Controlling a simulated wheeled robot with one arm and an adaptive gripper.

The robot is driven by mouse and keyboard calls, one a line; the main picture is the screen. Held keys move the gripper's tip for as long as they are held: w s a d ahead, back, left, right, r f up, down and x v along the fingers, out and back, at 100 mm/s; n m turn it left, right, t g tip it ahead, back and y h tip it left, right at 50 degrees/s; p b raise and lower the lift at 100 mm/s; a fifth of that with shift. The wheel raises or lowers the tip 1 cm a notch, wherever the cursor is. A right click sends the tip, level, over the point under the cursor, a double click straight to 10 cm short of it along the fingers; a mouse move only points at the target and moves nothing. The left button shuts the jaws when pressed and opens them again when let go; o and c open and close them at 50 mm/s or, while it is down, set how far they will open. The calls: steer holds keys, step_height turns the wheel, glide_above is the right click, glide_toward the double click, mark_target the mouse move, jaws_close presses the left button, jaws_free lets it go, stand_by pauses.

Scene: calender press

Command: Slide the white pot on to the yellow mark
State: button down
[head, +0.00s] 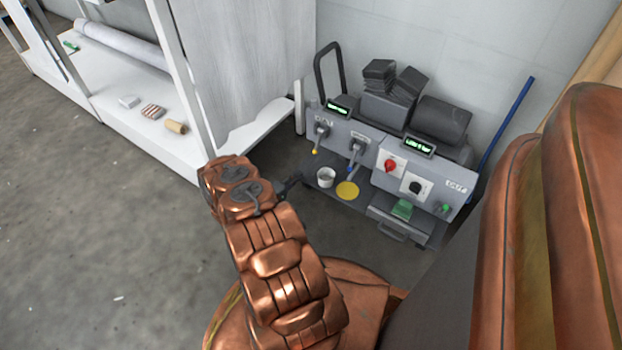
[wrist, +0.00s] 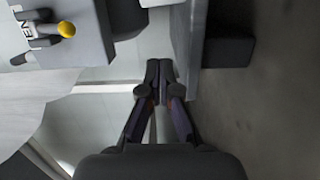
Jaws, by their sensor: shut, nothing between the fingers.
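The white pot (head: 325,176) stands upright on the dark shelf (head: 318,190) at the front of the grey press in the head view. The round yellow mark (head: 347,190) lies flat on that shelf, just right of the pot and apart from it. My gripper (head: 297,178) is left of the pot at the shelf's left end, with a small gap between them. In the wrist view my gripper (wrist: 160,66) is shut and empty. A pale sliver shows at that view's top edge; I cannot tell whether it is the pot.
The press has a yellow-tipped lever (head: 315,151) above the pot, also in the wrist view (wrist: 67,30), and a blue-tipped lever (head: 350,170). A red knob (head: 390,165) and a green block (head: 402,209) are to the right. A white bench (head: 150,135) stands left; grey floor is open.

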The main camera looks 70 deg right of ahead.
mark_target(311, 181)
steer(key=s+d+b, duration=0.1)
steer(key=s+d, duration=0.1)
steer(key=shift+s+d+b, duration=0.15)
steer(key=shift+d+b, duration=0.15)
steer(key=shift+d, duration=0.1)
steer(key=shift+s+a+b, duration=0.2)
steer(key=shift+s+b, duration=0.3)
steer(key=shift+s, duration=0.8)
